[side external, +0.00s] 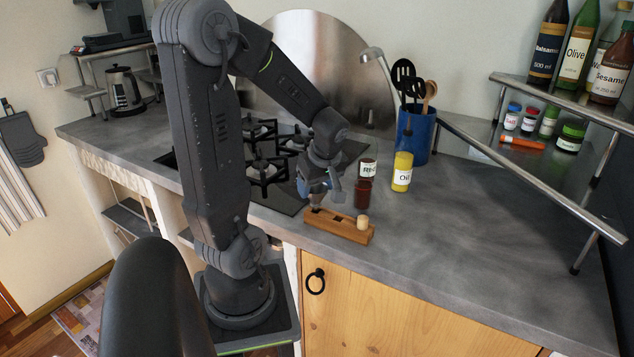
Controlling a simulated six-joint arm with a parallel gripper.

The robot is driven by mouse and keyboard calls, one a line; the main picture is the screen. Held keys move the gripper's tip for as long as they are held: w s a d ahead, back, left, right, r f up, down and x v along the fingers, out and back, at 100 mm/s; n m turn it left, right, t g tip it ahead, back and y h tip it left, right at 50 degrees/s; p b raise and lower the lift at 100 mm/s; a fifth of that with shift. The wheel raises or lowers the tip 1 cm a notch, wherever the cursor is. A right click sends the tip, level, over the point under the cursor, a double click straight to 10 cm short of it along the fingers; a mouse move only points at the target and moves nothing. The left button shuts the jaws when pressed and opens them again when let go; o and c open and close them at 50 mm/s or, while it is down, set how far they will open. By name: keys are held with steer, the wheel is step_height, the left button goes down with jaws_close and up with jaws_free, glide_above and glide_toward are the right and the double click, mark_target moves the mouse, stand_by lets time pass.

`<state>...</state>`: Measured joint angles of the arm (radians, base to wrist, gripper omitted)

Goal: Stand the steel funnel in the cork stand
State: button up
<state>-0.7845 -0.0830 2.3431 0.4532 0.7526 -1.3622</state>
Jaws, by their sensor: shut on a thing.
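The stand (352,233) is a long orange-brown block with dark openings in its top, near the counter's front edge. A pale cork-coloured cylinder (362,221) stands up at its right end. My gripper (317,196) is over the stand's left end, pointing down, and is shut on the steel funnel. Only a small grey part of the funnel (316,206) shows below the fingers; the rest is hidden by the gripper. It is at or just above the left end of the stand; I cannot tell whether it is inside an opening.
Behind the stand are a dark reddish jar (363,193), a jar with a white label (368,168) and a yellow oil bottle (402,172). A blue utensil holder (415,136) stands farther back. The hob (272,170) lies left. The counter at right is clear.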

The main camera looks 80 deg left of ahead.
steer(key=shift+f, duration=0.85)
steer(key=o, duration=1.2)
steer(key=shift+r, duration=0.15)
steer(key=v, duration=1.3)
steer(key=shift+d+r, duration=0.2)
steer(key=shift+r, duration=0.1)
